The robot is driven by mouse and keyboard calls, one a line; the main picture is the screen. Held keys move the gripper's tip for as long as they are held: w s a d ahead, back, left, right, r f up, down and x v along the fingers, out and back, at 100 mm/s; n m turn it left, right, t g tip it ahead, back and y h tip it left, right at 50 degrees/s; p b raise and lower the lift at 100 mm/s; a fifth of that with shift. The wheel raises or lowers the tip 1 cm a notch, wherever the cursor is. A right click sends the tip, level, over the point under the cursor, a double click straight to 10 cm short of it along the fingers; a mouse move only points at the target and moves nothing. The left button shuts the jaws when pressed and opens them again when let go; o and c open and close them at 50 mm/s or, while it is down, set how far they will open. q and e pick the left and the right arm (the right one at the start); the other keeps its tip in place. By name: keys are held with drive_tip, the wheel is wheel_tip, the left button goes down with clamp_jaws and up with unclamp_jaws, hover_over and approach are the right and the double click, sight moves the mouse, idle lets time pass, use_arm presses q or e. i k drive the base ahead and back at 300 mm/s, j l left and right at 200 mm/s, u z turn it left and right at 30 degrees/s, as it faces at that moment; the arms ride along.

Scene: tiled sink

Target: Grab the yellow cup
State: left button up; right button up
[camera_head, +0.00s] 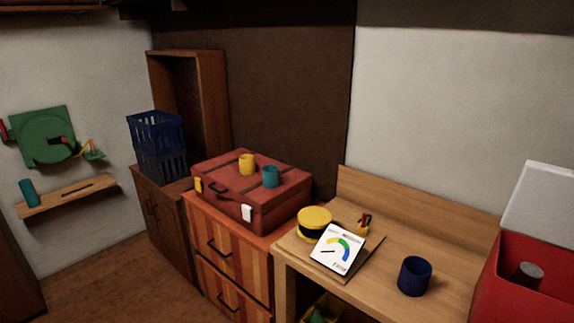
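A small yellow cup (247,164) stands upright on top of a closed red-brown suitcase (275,207), near the middle of its lid. A teal cup (271,177) stands just to its right on the same lid. The suitcase rests on a striped wooden drawer cabinet (230,247). Neither of my grippers shows in the head view, so nothing is seen near the yellow cup.
Dark blue crates (157,135) stand on a cabinet to the left. On the wooden desk (450,273) to the right are a yellow-and-black round object (314,223), a white gauge card (338,250) and a dark blue cup (414,276). A red box (500,290) stands far right.

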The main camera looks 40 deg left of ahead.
sight(247, 165)
drive_tip(key=u, duration=1.35)
